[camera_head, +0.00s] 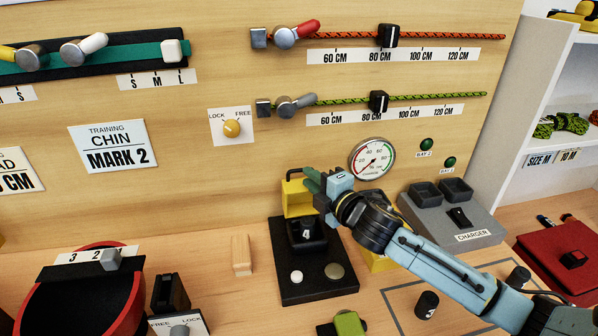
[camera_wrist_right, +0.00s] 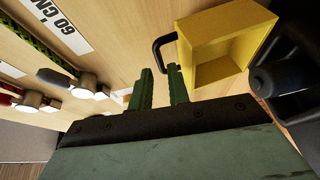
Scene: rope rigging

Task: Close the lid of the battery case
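A yellow hollow box-shaped part with a black loop handle (camera_head: 297,198), apparently part of the battery case, stands at the back of the bench behind a black stand. It also shows in the right wrist view (camera_wrist_right: 214,35), its hollow side visible. More yellow (camera_head: 378,262) shows below my right forearm, mostly hidden; I cannot tell how the two join. My right gripper (camera_head: 311,181) is beside the handled part, overlapping its right edge. In the wrist view the green fingers (camera_wrist_right: 161,72) are apart with nothing between them, tips close to the handle. My left gripper is out of view.
A black stand (camera_head: 318,287) with a cradle and two round buttons is in front. A grey charger (camera_head: 450,212) stands right of my wrist. A wooden block (camera_head: 241,254) is at left. Black cylinders (camera_head: 427,304) stand at front right.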

